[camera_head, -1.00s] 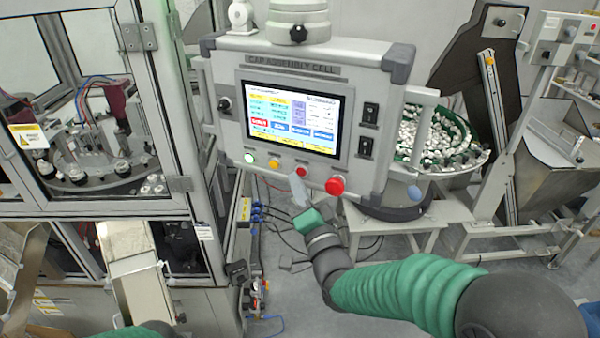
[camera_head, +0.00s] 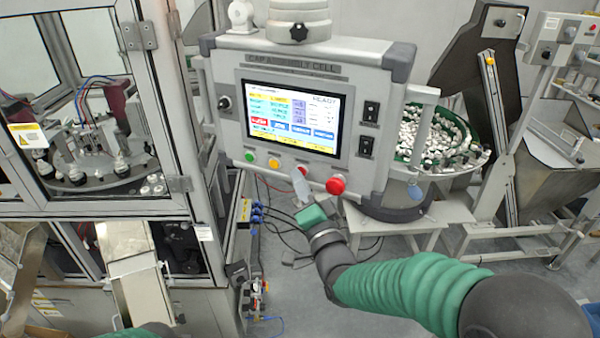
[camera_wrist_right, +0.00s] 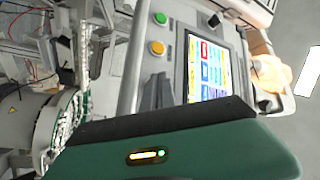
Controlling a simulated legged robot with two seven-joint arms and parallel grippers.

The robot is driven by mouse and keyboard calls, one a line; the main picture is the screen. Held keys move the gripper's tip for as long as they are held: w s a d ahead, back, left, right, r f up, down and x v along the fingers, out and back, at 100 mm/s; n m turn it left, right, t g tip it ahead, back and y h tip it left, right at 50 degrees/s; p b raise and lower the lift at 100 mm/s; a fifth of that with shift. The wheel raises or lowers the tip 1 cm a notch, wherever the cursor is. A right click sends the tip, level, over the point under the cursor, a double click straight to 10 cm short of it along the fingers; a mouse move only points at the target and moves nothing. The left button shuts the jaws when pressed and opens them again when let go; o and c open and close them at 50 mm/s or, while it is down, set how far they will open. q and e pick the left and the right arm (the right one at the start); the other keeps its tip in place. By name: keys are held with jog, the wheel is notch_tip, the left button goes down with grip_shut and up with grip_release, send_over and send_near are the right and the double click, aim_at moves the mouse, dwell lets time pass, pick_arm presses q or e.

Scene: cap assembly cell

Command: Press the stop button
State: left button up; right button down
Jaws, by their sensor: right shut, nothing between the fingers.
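The control panel (camera_head: 225,75) carries a row of buttons under its lit screen (camera_head: 290,117). A small red button (camera_head: 303,170), likely the stop button, sits between the yellow button (camera_head: 274,163) and the large red mushroom button (camera_head: 336,185). My right gripper (camera_head: 298,177) is shut and empty, its tips at or just in front of the small red button and partly covering it. I cannot tell whether they touch. In the right wrist view, the dark fingers (camera_wrist_right: 156,88) point at the panel below the yellow button (camera_wrist_right: 157,47) and hide the red one. My left gripper is out of view.
A green button (camera_head: 250,156) is at the row's left end. Black switches (camera_head: 368,128) are right of the screen. A bowl of white caps (camera_head: 440,140) stands behind the panel. A glazed machine frame (camera_head: 165,100) stands at left.

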jog(key=shift+s+a+b, duration=0.2)
jog(key=shift+s+b, duration=0.15)
jog(key=shift+s, duration=0.2)
jog(key=s+a, duration=0.1)
jog(key=s+a+b, duration=0.1)
jog(key=s, duration=0.3)
jog(key=shift+s+a, duration=0.1)
jog(key=shift+a, duration=0.3)
